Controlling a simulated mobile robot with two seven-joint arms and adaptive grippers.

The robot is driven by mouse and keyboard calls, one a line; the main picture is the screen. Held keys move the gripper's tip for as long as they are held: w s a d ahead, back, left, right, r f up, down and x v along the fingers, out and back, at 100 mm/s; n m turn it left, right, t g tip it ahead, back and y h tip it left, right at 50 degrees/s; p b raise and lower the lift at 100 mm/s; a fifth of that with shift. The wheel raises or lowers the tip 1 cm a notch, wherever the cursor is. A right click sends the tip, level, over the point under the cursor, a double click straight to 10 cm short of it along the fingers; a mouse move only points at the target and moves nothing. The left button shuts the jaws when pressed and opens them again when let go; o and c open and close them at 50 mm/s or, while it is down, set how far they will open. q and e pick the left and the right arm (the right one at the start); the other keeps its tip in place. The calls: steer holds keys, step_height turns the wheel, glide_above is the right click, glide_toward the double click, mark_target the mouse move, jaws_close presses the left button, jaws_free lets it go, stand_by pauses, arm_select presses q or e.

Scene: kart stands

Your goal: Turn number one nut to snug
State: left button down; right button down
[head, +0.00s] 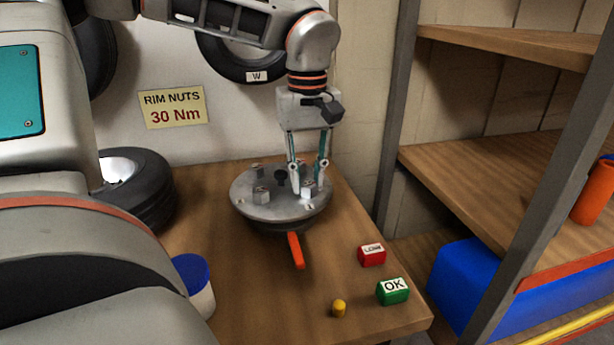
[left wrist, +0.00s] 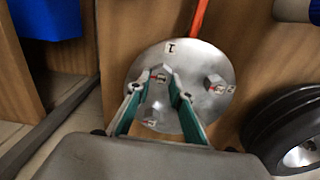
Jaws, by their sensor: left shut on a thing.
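A round grey metal plate (head: 282,203) sits on a dark base on the wooden bench, with several upright nuts on it, including a grey nut (head: 261,196). It also shows in the left wrist view (left wrist: 203,58), with a "1" label (left wrist: 169,46) near its rim. My left gripper (head: 307,187) points down at the plate's right side, shut on a nut (left wrist: 160,72) that shows between its fingertips in the left wrist view. The held nut's label is too small to read. Another nut (left wrist: 215,83) stands free to the right there. My right gripper is not in view.
An orange bar (head: 296,250) juts from the plate's near side. A red "LOW" block (head: 372,255), a green "OK" block (head: 393,291) and a yellow peg (head: 339,308) stand front right. A tyre (head: 147,200) lies at left, beside a blue-lidded jar (head: 195,280). Shelving (head: 500,170) borders the right.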

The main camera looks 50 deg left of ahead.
mark_target(307, 182)
arm_select(q)
steer(key=c, duration=1.8)
jaws_free()
step_height(307, 182, up, 12)
